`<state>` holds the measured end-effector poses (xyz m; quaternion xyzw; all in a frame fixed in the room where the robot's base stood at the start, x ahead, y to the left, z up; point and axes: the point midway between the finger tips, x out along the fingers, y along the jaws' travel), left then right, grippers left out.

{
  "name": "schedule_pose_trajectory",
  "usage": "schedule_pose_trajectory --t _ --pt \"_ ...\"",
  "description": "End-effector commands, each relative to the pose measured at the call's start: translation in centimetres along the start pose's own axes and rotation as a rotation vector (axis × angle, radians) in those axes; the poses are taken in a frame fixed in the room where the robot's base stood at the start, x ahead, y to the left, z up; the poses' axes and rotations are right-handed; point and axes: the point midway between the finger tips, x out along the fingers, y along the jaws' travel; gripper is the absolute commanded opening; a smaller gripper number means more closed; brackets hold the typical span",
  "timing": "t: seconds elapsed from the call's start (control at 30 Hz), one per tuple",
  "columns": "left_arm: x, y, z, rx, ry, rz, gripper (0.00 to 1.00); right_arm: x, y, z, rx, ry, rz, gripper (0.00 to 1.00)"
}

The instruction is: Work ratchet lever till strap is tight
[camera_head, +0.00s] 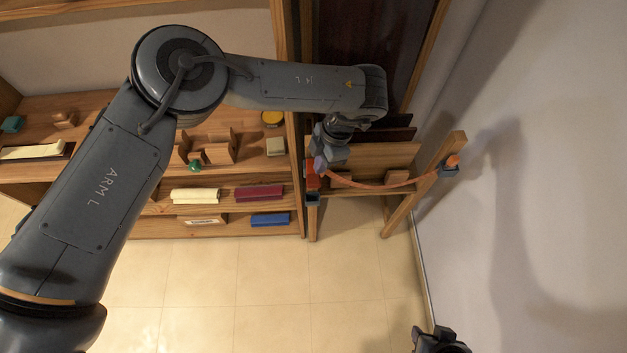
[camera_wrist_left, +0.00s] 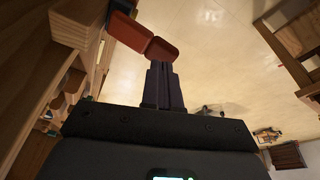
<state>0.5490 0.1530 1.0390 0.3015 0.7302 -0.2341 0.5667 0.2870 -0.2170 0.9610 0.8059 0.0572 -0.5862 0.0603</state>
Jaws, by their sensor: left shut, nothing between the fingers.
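The orange strap (camera_head: 372,185) hangs in a sagging curve between two wooden posts of a frame. Its left end meets a red-orange ratchet (camera_head: 312,178) on the left post; its right end is at a grey bracket (camera_head: 449,170). My left gripper (camera_head: 320,164) is at the ratchet, partly hiding it. In the left wrist view the left gripper's dark fingers (camera_wrist_left: 163,70) are shut together, empty, with tips against or very near the orange lever piece (camera_wrist_left: 161,49); contact is unclear. A dark part of mine, perhaps the right gripper (camera_head: 440,342), shows at the bottom edge.
A wooden shelf (camera_head: 230,227) with several coloured blocks stands to the left of the frame. A white wall (camera_head: 540,200) is close on the right. The tiled floor (camera_head: 300,280) in front is clear.

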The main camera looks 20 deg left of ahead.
Motion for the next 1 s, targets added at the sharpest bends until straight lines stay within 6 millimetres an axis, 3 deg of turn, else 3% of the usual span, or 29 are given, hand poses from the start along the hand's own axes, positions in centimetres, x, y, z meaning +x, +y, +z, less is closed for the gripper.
schedule_pose_trajectory --t 0.03,0.23,0.77,1.0 --pt "1.1 0.1 0.1 -0.001 0.0 0.0 0.0 0.9 -0.1 0.3 0.001 0.0 -0.001 0.43" --pt "2.8 0.0 0.1 -0.001 -0.001 0.001 0.0 2.2 -0.1 0.7 0.001 0.0 -0.001 0.43" --pt "3.2 0.0 0.0 -0.001 0.0 0.0 0.0 2.4 0.1 0.9 -0.008 -0.002 0.006 0.43" --pt "4.7 0.0 0.3 -0.001 0.001 -0.002 0.0 3.0 0.1 1.1 -0.008 -0.002 0.006 0.43"
